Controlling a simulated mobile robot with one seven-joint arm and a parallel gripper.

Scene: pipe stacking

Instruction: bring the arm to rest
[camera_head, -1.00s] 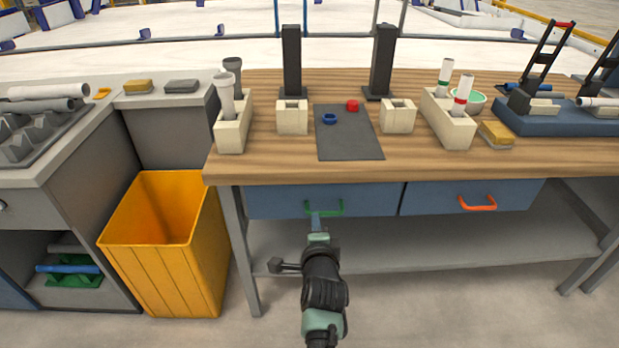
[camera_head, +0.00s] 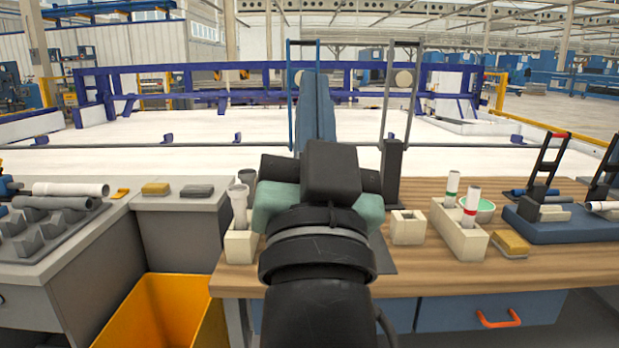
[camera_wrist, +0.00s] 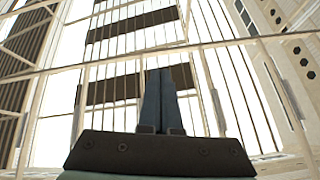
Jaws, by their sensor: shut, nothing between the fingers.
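My gripper (camera_head: 317,112) is raised in the middle of the head view, with its blue-grey fingers pointing up. In the wrist view my gripper (camera_wrist: 159,100) shows its two fingers pressed together with nothing between them. Behind the fingers, the wrist view shows only the hall's ceiling beams and bright panels. My arm stands in front of the wooden workbench (camera_head: 560,280) and hides its left-middle part, including most of the dark mat (camera_head: 385,262).
Cream holders with pipes stand left (camera_head: 240,247) and right (camera_head: 460,232) of my arm. A small cream block (camera_head: 407,228) and a black post (camera_head: 392,175) are close to its right. A yellow bin (camera_head: 165,315) stands at the lower left. The air around the raised fingers looks clear.

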